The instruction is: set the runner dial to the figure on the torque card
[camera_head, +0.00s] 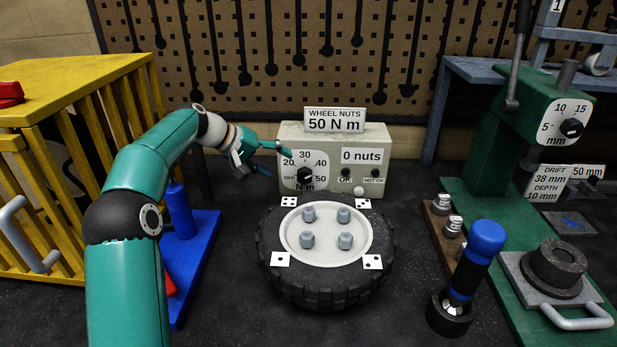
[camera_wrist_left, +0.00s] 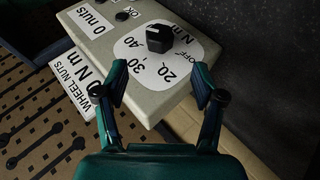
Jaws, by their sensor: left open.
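The torque card (camera_head: 335,119) stands on top of the pale control box and reads "WHEEL NUTS 50 N m". The runner dial (camera_head: 304,176) is a black knob on the box's front left, on a white face marked OFF, 20, 30, 40, 50. I cannot tell which mark the knob points to. My left gripper (camera_head: 275,159) is open and empty at the box's left front edge, left of the knob and apart from it. In the left wrist view the knob (camera_wrist_left: 158,39) lies beyond the open fingers (camera_wrist_left: 162,90). My right gripper is not in view.
A wheel (camera_head: 327,283) with several nuts lies in front of the box (camera_head: 376,135). The box also has a "0 nuts" display and OK and NOT OK lamps. A yellow slatted cage (camera_head: 90,80) is at left; a green press (camera_head: 490,205) is at right.

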